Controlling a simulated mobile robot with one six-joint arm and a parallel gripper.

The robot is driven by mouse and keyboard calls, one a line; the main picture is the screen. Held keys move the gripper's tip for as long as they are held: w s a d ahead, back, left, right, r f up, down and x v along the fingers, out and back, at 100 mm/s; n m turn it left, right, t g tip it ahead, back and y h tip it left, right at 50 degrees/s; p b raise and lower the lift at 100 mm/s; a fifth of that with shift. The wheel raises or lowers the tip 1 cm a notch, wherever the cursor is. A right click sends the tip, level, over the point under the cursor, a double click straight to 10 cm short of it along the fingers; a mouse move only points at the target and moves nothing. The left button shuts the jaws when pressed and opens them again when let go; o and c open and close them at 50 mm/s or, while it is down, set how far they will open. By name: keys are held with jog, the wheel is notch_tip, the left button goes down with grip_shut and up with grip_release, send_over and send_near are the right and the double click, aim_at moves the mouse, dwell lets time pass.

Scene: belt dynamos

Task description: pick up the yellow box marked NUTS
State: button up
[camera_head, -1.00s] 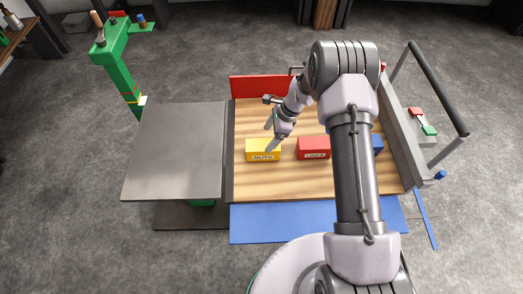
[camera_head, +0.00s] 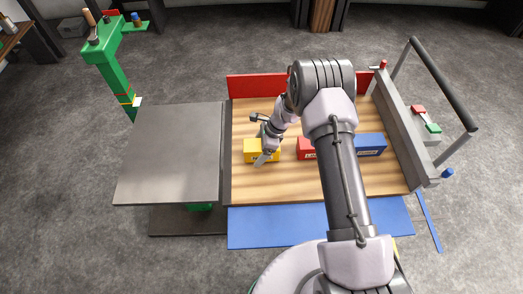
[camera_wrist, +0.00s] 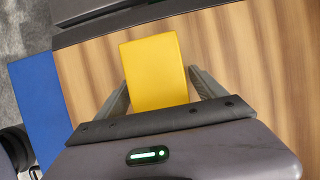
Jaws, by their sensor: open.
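The yellow box (camera_head: 250,150) sits on the wooden bench top (camera_head: 290,186), near its left end. My gripper (camera_head: 262,160) is over the box in the head view and hides part of its front and most of the label. In the wrist view, the plain yellow top of the box (camera_wrist: 155,70) lies between the two spread fingers of my gripper (camera_wrist: 158,82). The fingers are open, one on each side, with a narrow gap at the right. I cannot tell how far they reach down beside the box.
A red box (camera_head: 306,149) and a blue box (camera_head: 370,145) stand to the right on the bench top. A red panel (camera_head: 252,87) runs along the back edge. A grey plate (camera_head: 170,150) adjoins the left side. The wood in front of the boxes is clear.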

jog(key=shift+f, duration=0.25)
grip_shut()
dwell(0.4)
